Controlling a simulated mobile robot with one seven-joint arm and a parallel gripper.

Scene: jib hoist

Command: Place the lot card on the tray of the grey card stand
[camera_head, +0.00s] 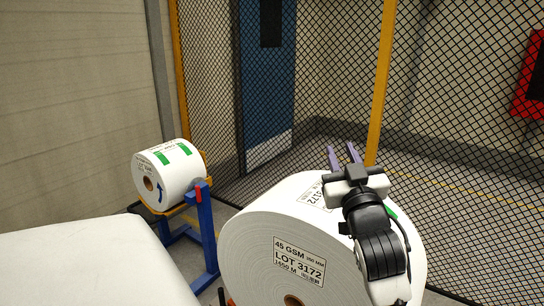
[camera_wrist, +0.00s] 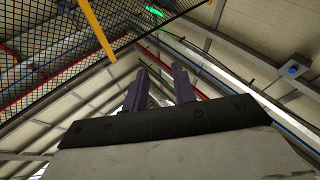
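My gripper (camera_head: 343,156) is raised over the large white roll, its two purple fingers apart and pointing up and away. In the wrist view the fingers (camera_wrist: 160,88) are spread with nothing between them, against the ceiling. I cannot make out a separate lot card or the grey card stand in either view. The large roll (camera_head: 258,262) carries a printed label (camera_head: 299,262) reading "45 GSM" and "LOT 3172" on its end face. A second label (camera_head: 315,196) on its top is partly hidden by my gripper and arm.
A white surface (camera_head: 85,265) fills the lower left. A mesh fence with a yellow post (camera_head: 381,80) stands behind the large roll. A red panel (camera_head: 532,75) is at the far right.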

